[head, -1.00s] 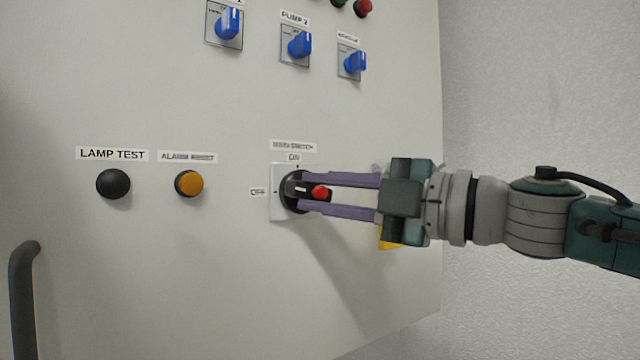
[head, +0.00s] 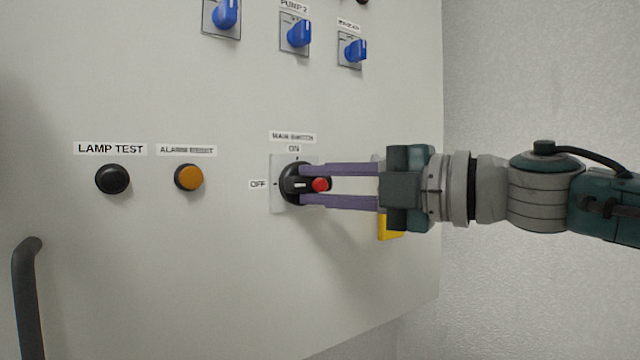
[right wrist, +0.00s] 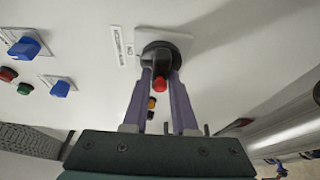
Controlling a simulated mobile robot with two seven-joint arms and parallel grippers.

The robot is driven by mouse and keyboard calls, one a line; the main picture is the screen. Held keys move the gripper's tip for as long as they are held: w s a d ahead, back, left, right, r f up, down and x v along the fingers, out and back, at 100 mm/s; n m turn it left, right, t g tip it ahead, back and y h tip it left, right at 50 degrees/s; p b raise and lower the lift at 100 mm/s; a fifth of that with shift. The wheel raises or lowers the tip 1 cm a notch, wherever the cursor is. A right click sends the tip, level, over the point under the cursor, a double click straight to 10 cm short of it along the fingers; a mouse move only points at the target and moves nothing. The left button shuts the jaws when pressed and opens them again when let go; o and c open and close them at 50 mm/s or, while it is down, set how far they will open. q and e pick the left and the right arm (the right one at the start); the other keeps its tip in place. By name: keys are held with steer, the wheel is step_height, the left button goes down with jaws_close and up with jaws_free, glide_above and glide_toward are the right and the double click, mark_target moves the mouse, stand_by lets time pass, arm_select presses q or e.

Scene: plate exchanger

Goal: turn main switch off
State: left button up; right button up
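The main switch (head: 291,184) is a black round rotary switch on a pale square plate, labelled ON above and OFF at its left. Its handle lies level, with a white mark towards OFF and a red end (head: 320,185) pointing right. My right gripper (head: 303,185) reaches in from the right. Its two purple fingers lie above and below the handle, with narrow gaps showing, so it looks open around it. The right wrist view shows the black knob (right wrist: 160,54) and red end between the fingertips. My left gripper is not in view.
On the same panel are a black lamp test button (head: 112,179), an orange alarm reset button (head: 189,177) and several blue knobs (head: 299,33) above. A dark door handle (head: 27,300) stands at the lower left. A textured wall (head: 540,80) lies to the right.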

steer(key=o, duration=0.4)
steer(key=shift+o, duration=0.2)
steer(key=b+v, duration=0.4)
steer(key=v, duration=0.6)
